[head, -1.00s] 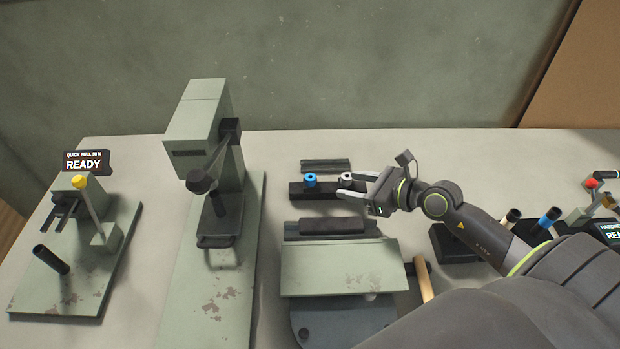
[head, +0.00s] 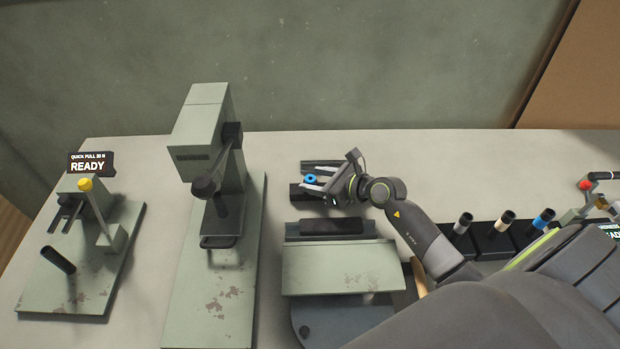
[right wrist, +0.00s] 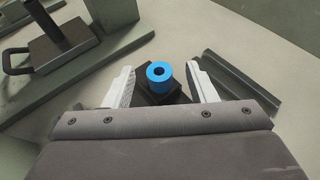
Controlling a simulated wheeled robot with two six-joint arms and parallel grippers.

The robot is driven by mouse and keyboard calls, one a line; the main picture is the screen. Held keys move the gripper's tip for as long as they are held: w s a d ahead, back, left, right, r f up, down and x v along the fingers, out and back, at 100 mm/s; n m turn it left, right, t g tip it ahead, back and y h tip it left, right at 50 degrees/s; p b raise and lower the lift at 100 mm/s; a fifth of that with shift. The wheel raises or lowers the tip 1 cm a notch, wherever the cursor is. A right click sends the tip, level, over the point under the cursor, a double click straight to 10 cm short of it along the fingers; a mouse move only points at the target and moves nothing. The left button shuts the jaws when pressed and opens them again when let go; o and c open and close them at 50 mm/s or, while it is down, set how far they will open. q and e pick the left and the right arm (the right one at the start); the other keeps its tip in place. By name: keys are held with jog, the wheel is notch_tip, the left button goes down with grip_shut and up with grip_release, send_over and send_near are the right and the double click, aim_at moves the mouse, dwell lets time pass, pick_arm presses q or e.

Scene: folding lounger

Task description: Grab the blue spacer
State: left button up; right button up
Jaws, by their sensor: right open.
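The blue spacer (head: 311,179) is a short blue ring standing on a black block (head: 297,191) at the back middle of the table. In the right wrist view the spacer (right wrist: 159,76) shows its dark centre hole and sits between the fingers. My right gripper (head: 310,183) is open, with one pale finger on each side of the spacer. In the right wrist view the gripper's fingers (right wrist: 162,85) show a gap on both sides of the spacer. A white spacer seen earlier is hidden behind my gripper. My left gripper is not in view.
A green-grey press (head: 207,140) stands to the left, and a smaller fixture (head: 100,235) with a READY sign (head: 90,163) is farther left. A green-grey plate (head: 343,268) lies in front of the block. Black holders with posts (head: 502,225) stand at the right.

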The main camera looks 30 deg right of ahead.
jog(key=c, duration=1)
